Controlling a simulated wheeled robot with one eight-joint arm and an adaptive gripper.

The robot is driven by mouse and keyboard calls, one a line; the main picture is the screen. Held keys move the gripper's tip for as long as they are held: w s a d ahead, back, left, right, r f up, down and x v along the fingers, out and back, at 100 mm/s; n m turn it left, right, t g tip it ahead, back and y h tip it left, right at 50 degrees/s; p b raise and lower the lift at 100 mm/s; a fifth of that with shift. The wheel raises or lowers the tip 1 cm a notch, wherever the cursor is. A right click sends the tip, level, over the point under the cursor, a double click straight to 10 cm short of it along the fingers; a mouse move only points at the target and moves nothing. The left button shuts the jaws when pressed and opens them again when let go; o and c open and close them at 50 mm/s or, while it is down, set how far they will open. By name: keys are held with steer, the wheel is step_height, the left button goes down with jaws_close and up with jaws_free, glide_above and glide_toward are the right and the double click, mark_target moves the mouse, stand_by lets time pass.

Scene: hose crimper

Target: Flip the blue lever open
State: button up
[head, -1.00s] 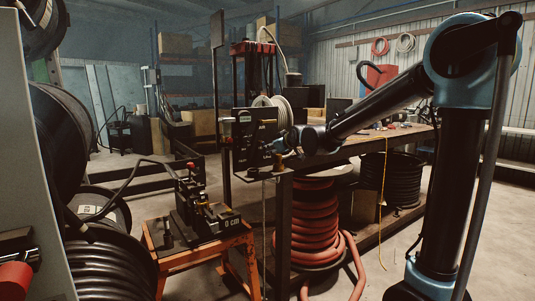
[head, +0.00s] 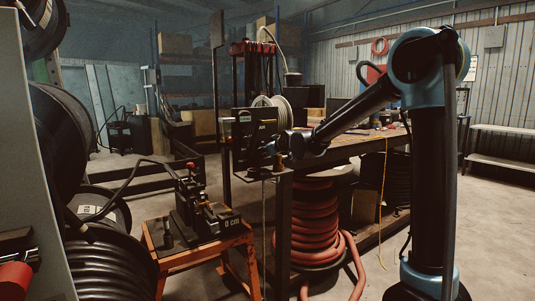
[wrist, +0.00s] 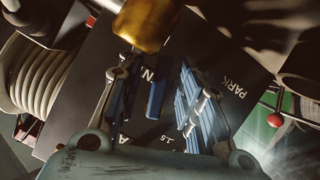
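In the wrist view, a short dark-blue bar that looks like the blue lever (wrist: 155,98) stands in front of a black panel (wrist: 228,65) with white lettering, including "PARK". My gripper (wrist: 157,92) is open. Its two blue-padded fingers lie on either side of the bar, with a visible gap to the right finger. Contact on the left side is unclear. In the head view, my gripper (head: 278,148) is at the right side of the black panel box (head: 243,150) at the bench corner. The lever cannot be made out there.
A brass-yellow knob (wrist: 148,22) is just beyond the fingertips. A white hose reel (wrist: 38,75) is at left and a red ball knob (wrist: 275,119) at right. An orange stand (head: 205,249) carries a black machine below left. Red hose coils (head: 313,222) lie under the bench.

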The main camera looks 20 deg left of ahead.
jaws_close()
steer(key=shift+s+a+m+g+y, duration=0.2)
steer(key=shift+m+g+y, duration=0.15)
steer(key=shift+m, duration=0.35)
steer(key=shift+s+a+m+g+y, duration=0.15)
steer(key=shift+s+m+g+y, duration=0.15)
steer(key=shift+m, duration=0.4)
steer(key=shift+w, duration=0.1)
jaws_free()
steer(key=v, duration=1.2)
